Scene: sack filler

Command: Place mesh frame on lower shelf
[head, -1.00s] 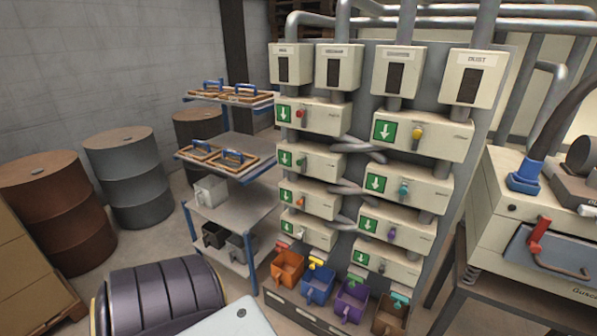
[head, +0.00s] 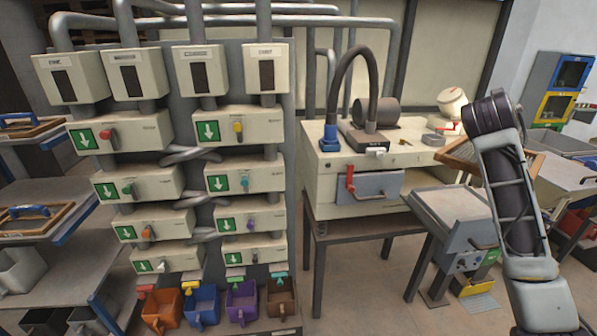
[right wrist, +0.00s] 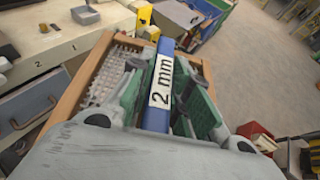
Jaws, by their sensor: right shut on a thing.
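A wooden mesh frame (right wrist: 112,70) with a blue handle marked "2 mm" (right wrist: 161,85) is held by my right gripper (right wrist: 165,90) in the right wrist view, its fingers shut on the handle. In the head view the held frame (head: 466,152) shows partly behind my right arm at the right; the gripper is hidden there. The shelf rack stands at the left edge. Its upper visible shelf (head: 75,133) and lower shelf (head: 85,228) each carry similar wooden frames (head: 37,219) with blue handles. My left gripper is not in view.
A panel of valve boxes (head: 120,133) stands beside the rack, with coloured bins (head: 202,303) at its foot. A cream machine with a drawer (head: 365,188) and a grey stand (head: 465,225) fill the middle right. Open floor (head: 370,290) lies in front.

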